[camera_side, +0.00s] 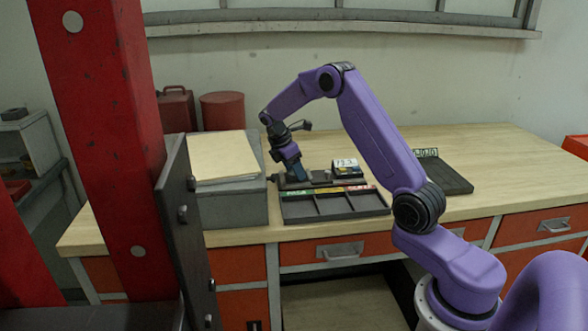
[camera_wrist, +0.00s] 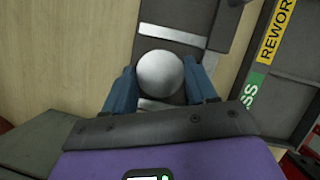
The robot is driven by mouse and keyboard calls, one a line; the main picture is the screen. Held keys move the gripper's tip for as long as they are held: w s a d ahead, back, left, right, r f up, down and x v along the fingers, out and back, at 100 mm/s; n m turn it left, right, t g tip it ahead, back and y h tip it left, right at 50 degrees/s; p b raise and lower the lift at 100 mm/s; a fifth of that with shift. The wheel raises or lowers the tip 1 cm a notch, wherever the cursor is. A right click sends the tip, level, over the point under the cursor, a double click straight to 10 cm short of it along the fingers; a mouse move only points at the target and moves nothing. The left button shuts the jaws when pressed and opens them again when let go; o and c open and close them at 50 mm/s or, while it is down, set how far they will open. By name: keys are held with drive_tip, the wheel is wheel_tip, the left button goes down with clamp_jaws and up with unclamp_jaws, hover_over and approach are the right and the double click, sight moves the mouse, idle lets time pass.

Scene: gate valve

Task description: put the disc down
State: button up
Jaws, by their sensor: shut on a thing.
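A pale grey round disc (camera_wrist: 160,73) sits between the two blue fingers of my gripper (camera_wrist: 161,86) in the wrist view. The fingers are shut on its left and right sides. In the side view my gripper (camera_side: 293,174) points down at the left end of a low dark fixture (camera_side: 322,180) on the workbench. The disc cannot be made out there. In the wrist view the dark fixture (camera_wrist: 178,12), with light stripes, lies beneath the disc. I cannot tell whether the disc touches it.
A dark tray (camera_side: 335,213) with three compartments and green, yellow and red labels lies in front of the fixture. A grey box (camera_side: 235,207) stands close on the left. Another dark tray (camera_side: 448,179) lies right. The bench's right side (camera_side: 510,165) is clear.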

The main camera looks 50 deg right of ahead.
drive_tip(key=shift+f, duration=0.15)
drive_tip(key=o, duration=1.1)
drive_tip(key=shift+c, duration=0.2)
drive_tip(key=v, duration=1.2)
drive_tip(key=shift+w+a, duration=0.1)
drive_tip(key=shift+a, duration=0.05)
